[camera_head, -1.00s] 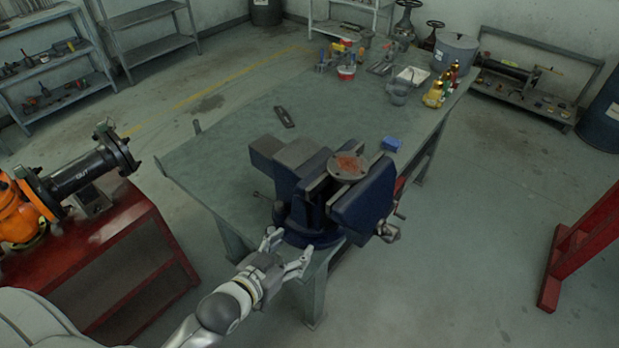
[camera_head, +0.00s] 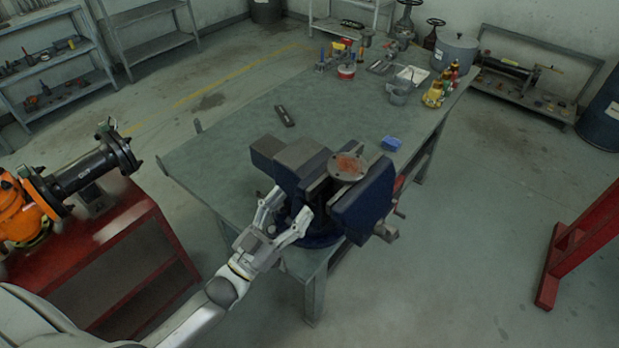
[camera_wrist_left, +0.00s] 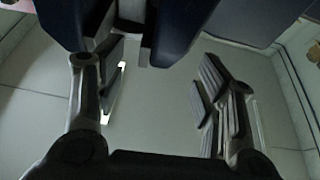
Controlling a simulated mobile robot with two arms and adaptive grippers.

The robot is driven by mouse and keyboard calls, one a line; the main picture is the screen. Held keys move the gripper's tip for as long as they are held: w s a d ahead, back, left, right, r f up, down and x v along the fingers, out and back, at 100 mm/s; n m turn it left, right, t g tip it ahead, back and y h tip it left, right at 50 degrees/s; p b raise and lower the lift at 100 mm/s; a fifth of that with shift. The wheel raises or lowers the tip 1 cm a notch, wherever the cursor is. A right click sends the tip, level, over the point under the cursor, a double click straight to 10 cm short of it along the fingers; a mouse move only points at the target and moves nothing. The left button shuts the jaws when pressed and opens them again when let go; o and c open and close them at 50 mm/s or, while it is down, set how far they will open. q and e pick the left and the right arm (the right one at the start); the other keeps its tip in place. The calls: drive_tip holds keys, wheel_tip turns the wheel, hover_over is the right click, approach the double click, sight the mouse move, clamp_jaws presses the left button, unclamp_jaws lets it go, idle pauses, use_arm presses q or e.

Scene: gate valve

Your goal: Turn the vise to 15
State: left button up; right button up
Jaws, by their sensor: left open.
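The blue vise (camera_head: 366,208) stands on the near corner of the green workbench (camera_head: 240,130). A round, rusty flanged disc (camera_head: 347,166) sits at the top of its jaws. My left gripper (camera_head: 288,208) is open at the vise's near left side, its fingers spread close to the lower body; I cannot tell if they touch. My right gripper is not in view.
A blue box (camera_head: 391,143) and a dark flat tool (camera_head: 284,116) lie on the bench. A red cabinet (camera_head: 110,270) with an orange valve assembly is at the left.

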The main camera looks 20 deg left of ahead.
sight(317, 175)
use_arm(q)
drive_tip(key=p+x, duration=0.2)
drive_tip(key=x, duration=0.5)
drive_tip(key=shift+w, duration=0.15)
drive_tip(key=c, duration=1.4)
drive_tip(key=shift+d, duration=0.15)
clamp_jaws()
